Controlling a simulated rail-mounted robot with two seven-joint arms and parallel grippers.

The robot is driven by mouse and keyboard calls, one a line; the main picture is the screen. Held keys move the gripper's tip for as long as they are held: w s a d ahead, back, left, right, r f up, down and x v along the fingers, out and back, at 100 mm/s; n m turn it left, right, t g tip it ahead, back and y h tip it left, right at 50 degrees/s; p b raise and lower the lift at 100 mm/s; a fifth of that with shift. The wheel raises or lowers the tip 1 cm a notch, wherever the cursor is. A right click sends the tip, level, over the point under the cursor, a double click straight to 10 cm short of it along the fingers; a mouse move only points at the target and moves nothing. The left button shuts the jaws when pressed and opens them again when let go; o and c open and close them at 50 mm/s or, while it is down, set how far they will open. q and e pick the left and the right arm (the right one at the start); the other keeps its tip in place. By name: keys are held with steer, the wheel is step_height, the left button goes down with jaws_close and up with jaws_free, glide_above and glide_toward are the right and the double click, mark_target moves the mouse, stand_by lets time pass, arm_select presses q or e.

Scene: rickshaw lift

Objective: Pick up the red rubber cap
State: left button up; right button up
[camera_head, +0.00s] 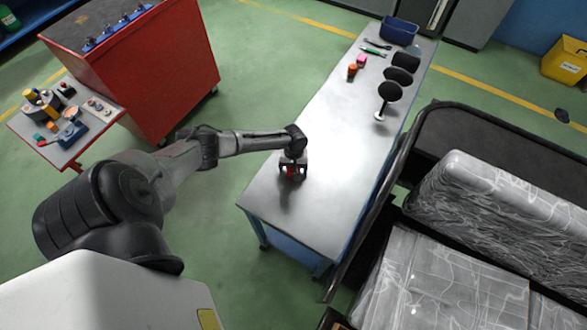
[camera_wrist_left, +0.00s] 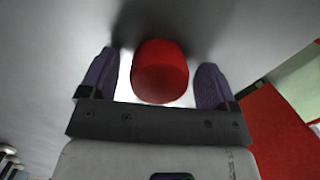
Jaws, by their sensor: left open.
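The red rubber cap (camera_wrist_left: 160,72) sits on the grey metal tabletop and shows in the left wrist view between my two purple-padded fingers. There is a gap on each side of it, wider on the right. My left gripper (camera_wrist_left: 155,80) is open around the cap and is not closed on it. In the head view my left gripper (camera_head: 291,172) points down near the front of the table, with a bit of the red cap (camera_head: 291,173) showing between its fingers. My right gripper is in neither view.
The workbench (camera_head: 330,122) is bare in its middle. At its far end are several black round objects, orange and pink items and a blue bin (camera_head: 398,31). A red cabinet (camera_head: 150,70) stands left. A cart with wrapped packages (camera_head: 440,280) stands right.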

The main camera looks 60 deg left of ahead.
arm_select(q)
steer(key=shift+c, duration=0.3)
steer(key=c, duration=0.9)
